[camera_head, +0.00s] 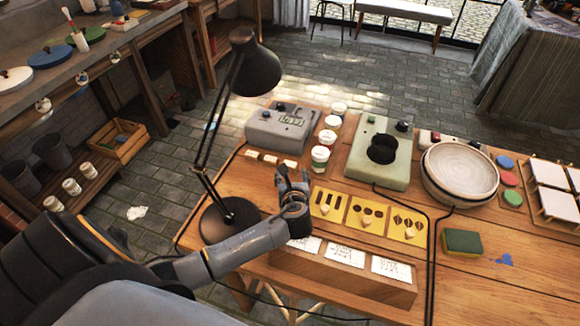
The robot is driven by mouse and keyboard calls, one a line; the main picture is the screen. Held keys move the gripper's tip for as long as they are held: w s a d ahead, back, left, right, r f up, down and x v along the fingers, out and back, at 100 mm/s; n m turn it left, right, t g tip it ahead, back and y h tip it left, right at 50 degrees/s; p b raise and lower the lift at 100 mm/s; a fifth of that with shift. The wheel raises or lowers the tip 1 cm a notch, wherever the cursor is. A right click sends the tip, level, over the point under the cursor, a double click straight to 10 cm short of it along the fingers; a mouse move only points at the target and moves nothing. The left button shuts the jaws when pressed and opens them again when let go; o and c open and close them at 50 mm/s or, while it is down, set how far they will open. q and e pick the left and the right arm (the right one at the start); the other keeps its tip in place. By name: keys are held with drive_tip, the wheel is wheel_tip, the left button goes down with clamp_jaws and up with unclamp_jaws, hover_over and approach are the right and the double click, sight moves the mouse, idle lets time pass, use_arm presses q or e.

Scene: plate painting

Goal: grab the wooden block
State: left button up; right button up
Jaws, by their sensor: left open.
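A long wooden block (330,283) with several white cards on its top lies along the front edge of the wooden table. My left gripper (293,180) is open and empty, above the table just behind the left end of this block. My left wrist hides part of that end. Several small pale wooden pieces (270,159) lie in a row in front of the grey box, behind and left of the gripper. I cannot tell if the gripper touches anything. My right gripper is out of view.
A black desk lamp (232,212) stands close to the left of my gripper. Yellow cards (367,216) lie to the right. Further back are a grey box (280,128), small jars (320,157), a green-grey device (382,150) and a round plate (460,168). A sponge (462,242) lies right.

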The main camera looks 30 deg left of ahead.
sight(290, 168)
use_arm(q)
drive_tip(key=shift+w+a+f, duration=0.1)
drive_tip(key=shift+w+a, duration=0.05)
drive_tip(key=x, duration=0.4)
drive_tip(key=shift+a+f, duration=0.1)
drive_tip(key=shift+f, duration=0.15)
drive_tip(key=shift+w+a+f, duration=0.2)
drive_tip(key=shift+w+a, duration=0.05)
drive_tip(key=shift+w, duration=0.1)
drive_tip(key=shift+r, duration=0.1)
drive_tip(key=c, duration=0.5)
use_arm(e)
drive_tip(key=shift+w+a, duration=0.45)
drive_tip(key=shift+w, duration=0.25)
